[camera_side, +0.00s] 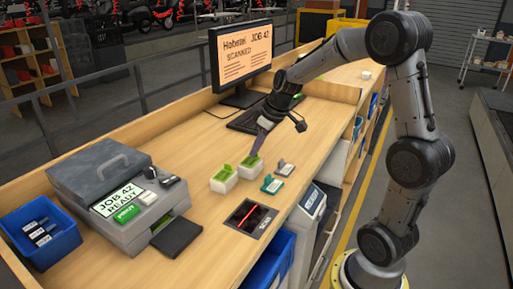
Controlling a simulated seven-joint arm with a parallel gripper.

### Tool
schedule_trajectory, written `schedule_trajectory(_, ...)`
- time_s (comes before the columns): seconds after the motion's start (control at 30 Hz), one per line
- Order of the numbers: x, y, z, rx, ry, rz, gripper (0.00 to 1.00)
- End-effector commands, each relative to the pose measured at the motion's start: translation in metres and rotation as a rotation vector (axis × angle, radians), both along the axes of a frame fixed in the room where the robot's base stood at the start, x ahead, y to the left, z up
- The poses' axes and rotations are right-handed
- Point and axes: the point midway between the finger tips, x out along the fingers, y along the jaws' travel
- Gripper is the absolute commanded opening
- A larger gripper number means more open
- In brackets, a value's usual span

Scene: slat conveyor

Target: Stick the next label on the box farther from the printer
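Two small white boxes with green on top stand side by side on the wooden bench: the nearer-to-printer box (223,183) and the box farther from the printer (250,171). The grey printer (122,190) sits at the left, its screen reading "JOB 42 READY". My gripper (258,146) points down just above the farther box, its tip close to the green top; I cannot tell whether they touch. The fingers are small and dark, so whether they are open or hold a label is unclear. No separate label can be made out.
A blue bin (40,230) stands left.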

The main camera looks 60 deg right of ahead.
Motion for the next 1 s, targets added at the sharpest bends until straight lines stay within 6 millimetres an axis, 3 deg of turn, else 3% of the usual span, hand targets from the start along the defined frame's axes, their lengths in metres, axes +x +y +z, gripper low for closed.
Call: schedule_trajectory(1.0, -0.0003, 0.0003, -0.0075, 0.001, 0.002, 0.000, 0.00)
